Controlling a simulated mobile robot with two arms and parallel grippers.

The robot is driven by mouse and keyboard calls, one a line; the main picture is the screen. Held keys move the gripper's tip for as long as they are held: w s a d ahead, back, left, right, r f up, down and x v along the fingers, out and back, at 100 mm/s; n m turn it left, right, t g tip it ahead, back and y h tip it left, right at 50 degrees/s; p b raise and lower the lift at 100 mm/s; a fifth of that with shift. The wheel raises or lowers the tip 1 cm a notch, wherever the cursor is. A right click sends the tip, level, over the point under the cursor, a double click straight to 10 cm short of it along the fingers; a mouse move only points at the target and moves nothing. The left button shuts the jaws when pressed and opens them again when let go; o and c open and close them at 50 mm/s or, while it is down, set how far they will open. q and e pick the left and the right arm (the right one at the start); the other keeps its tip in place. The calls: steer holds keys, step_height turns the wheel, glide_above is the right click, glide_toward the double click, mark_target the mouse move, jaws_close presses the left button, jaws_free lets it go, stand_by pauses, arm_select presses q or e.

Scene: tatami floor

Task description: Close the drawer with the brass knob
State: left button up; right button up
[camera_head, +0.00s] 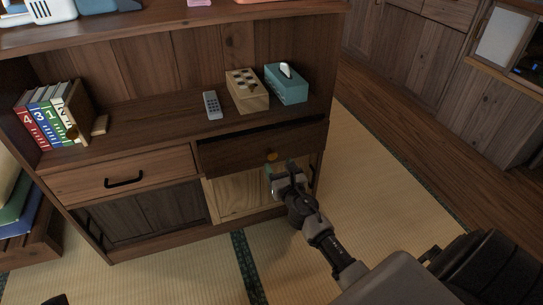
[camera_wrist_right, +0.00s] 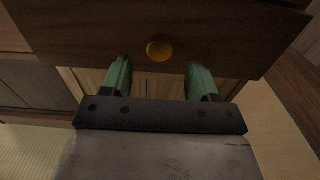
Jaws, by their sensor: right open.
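The drawer with the brass knob (camera_head: 262,148) is in the right half of the wooden cabinet and stands pulled out, with a dark gap above its front. Its front also fills the upper part of the right wrist view (camera_wrist_right: 220,30). The round brass knob (camera_head: 271,156) is on the drawer front; in the wrist view the knob (camera_wrist_right: 160,48) lies between and beyond the fingertips. My right gripper (camera_wrist_right: 158,68) is open and empty, just in front of the drawer; it also shows in the head view (camera_head: 281,170). I cannot tell whether it touches the drawer. My left gripper is not identifiable.
A second drawer with a black handle (camera_head: 124,182) is shut on the left. On the shelf are numbered books (camera_head: 45,118), a remote (camera_head: 212,105), a wooden box (camera_head: 247,92) and a teal tissue box (camera_head: 287,86). The tatami floor (camera_head: 375,190) is clear to the right.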

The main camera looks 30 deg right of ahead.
mark_target(273, 156)
steer(key=b+x, duration=0.1)
steer(key=x, duration=0.5)
steer(key=shift+w, duration=0.15)
